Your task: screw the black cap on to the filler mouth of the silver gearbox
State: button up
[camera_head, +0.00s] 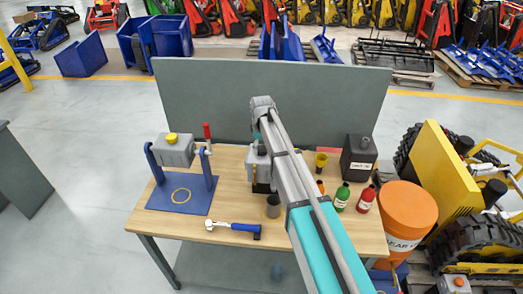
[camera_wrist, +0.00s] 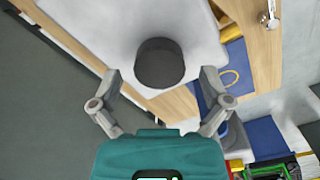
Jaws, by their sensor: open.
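In the wrist view a black cap-like cylinder (camera_wrist: 159,62) stands over a large light-grey body that looks like the silver gearbox (camera_wrist: 95,30). My gripper (camera_wrist: 160,76) is open, with one finger on either side of the cylinder; both fingers look apart from it. I cannot tell whether the cylinder is threaded on or only resting, and the filler mouth is not visible. In the head view my arm hides much of this spot. Another grey housing (camera_head: 176,153) with a yellow cap (camera_head: 172,138) hangs in a blue stand (camera_head: 160,198) at the left.
A grey panel (camera_head: 220,95) closes the back.

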jog(key=n, duration=0.6)
dwell(0.7)
jog(key=shift+s+d, duration=0.1)
jog(key=shift+s, duration=0.05)
jog(key=c, duration=1.3)
jog(key=shift+o, duration=0.2)
jog(key=m, duration=0.3)
jog(key=shift+s+m, duration=0.15)
jog(key=shift+m, duration=0.15)
jog(key=m, duration=0.3)
jog(key=shift+m, duration=1.6)
